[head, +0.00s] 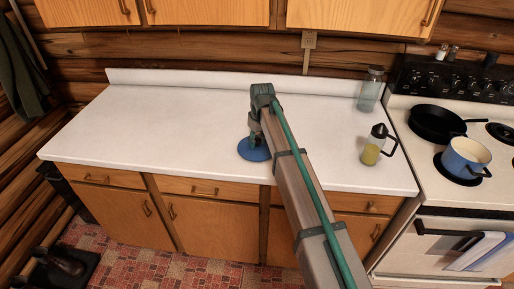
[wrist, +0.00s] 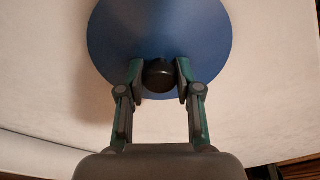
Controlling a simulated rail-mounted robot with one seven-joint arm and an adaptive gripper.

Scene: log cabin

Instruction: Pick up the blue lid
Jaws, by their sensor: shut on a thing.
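The blue lid (head: 249,151) is a round blue disc at the middle of the white counter, below the end of my arm. In the wrist view the lid (wrist: 160,30) fills the upper middle, with a dark round knob (wrist: 158,76) at its centre. My gripper (head: 254,137) is over the lid. In the wrist view my gripper (wrist: 160,80) has one finger on each side of the knob, shut on it. I cannot tell whether the lid touches the counter or is slightly above it.
The white counter (head: 150,130) is clear to the left. A glass jar (head: 370,90) and a small jug with yellow liquid (head: 374,146) stand at its right. The stove holds a black pan (head: 436,122) and a blue pot (head: 465,158).

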